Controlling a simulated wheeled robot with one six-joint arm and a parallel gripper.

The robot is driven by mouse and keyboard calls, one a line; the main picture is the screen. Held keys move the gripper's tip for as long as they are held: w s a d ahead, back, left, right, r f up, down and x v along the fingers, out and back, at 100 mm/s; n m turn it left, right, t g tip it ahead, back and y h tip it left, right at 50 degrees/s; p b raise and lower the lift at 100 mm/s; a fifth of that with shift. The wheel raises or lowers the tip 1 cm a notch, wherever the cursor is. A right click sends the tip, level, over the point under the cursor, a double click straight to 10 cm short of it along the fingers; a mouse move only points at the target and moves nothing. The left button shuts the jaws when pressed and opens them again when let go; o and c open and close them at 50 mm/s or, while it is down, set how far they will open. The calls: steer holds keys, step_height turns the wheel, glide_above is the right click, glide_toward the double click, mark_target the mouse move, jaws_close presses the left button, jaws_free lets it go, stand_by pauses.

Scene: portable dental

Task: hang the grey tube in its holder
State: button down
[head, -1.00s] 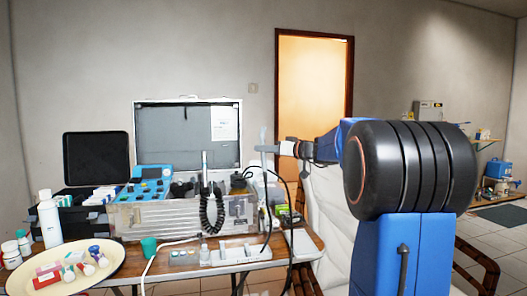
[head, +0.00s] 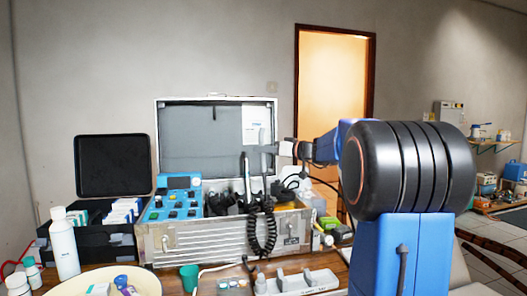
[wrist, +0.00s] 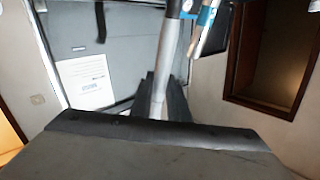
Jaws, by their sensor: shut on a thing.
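The grey tube (head: 263,155) stands roughly upright in the head view, in front of the open lid of the metal case. My gripper (head: 273,148) comes in from the right and is shut on it. In the wrist view the grey tube (wrist: 168,60) runs up from between the dark fingers (wrist: 163,100), slightly tilted. Dark holders (head: 222,204) stand along the case; which one is the tube's own I cannot tell. The gap between tube and holders is unclear.
The metal case (head: 200,240) carries a blue control panel (head: 172,207). A black open box (head: 112,165) and a white bottle (head: 64,243) stand left. A white rack (head: 297,282) is in front. Small bottles and boxes crowd the case's right side.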

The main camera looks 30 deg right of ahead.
mark_target(265, 173)
steer(key=shift+s+a+f, duration=0.1)
steer(key=shift+s+f, duration=0.15)
steer(key=shift+f, duration=0.5)
steer(key=shift+s+a+f, duration=0.1)
steer(key=shift+s+f, duration=0.15)
steer(key=shift+f, duration=0.5)
steer(key=shift+s+f, duration=0.3)
steer(key=shift+f, duration=0.3)
steer(key=shift+s+a+f, duration=0.1)
steer(key=shift+s+f, duration=0.15)
steer(key=shift+f, duration=0.35)
steer(key=shift+s+a+f, duration=0.1)
steer(key=shift+s+f, duration=0.1)
steer(key=shift+f, duration=0.35)
steer(key=shift+s+f, duration=0.25)
steer(key=shift+f, duration=0.35)
steer(key=shift+f, duration=0.2)
steer(key=shift+s+a+f, duration=0.1)
steer(key=shift+s+f, duration=0.15)
steer(key=shift+f, duration=0.35)
steer(key=shift+s+a+f, duration=0.1)
steer(key=shift+s+f, duration=0.1)
steer(key=shift+f, duration=0.35)
